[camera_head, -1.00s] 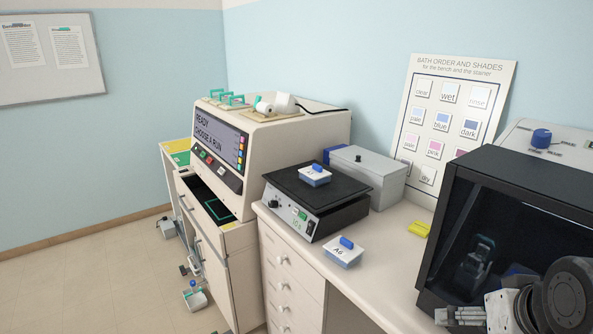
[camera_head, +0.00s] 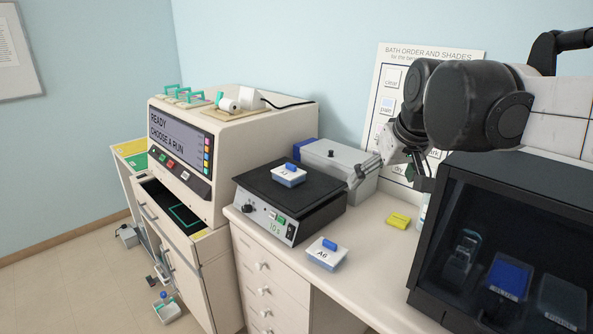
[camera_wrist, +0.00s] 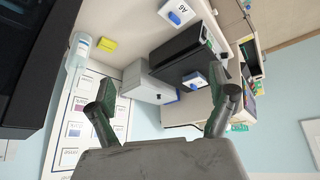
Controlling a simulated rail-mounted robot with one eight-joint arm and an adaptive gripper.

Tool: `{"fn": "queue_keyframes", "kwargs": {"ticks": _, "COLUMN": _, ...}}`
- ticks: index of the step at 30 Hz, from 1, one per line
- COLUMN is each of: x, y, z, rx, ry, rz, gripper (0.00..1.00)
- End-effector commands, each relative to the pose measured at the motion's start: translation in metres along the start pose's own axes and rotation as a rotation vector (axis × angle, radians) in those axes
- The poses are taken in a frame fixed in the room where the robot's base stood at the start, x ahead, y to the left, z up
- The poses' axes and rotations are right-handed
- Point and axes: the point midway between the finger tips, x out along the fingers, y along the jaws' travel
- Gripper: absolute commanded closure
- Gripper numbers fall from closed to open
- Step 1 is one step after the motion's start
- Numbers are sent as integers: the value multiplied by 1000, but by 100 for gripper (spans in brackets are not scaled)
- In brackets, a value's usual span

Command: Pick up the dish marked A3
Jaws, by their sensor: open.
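A white and blue dish with a blue grip (camera_head: 289,176) sits on the black plate of the bench device (camera_head: 300,205); its label is too small to read surely as A3. It also shows in the wrist view (camera_wrist: 195,80), ahead of my fingers and nearer the right one. A second dish, marked A6 (camera_head: 326,254), sits on the bench in front of the device; the wrist view shows it at the top (camera_wrist: 176,12). My gripper (camera_head: 392,184) is open and empty, above the bench to the right of the device. Its two spread fingers show in the wrist view (camera_wrist: 165,108).
A grey lidded box (camera_head: 345,165) stands behind the device. A yellow block (camera_head: 398,220) lies on the bench to its right. A dark-windowed cabinet (camera_head: 500,255) fills the right. The stainer (camera_head: 235,145) with an open drawer (camera_head: 180,210) stands left.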

Motion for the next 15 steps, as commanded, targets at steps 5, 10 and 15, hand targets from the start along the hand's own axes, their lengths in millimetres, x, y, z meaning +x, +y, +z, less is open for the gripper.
{"fn": "queue_keyframes", "kwargs": {"ticks": 5, "x": 13, "y": -3, "z": -63, "rx": -60, "ry": -19, "rz": -30, "gripper": 11}}
{"fn": "queue_keyframes", "kwargs": {"ticks": 10, "x": 33, "y": -9, "z": -116, "rx": -116, "ry": -36, "rz": -61, "gripper": 11}}
{"fn": "queue_keyframes", "kwargs": {"ticks": 15, "x": 58, "y": -16, "z": -165, "rx": -173, "ry": -52, "rz": -91, "gripper": 11}}
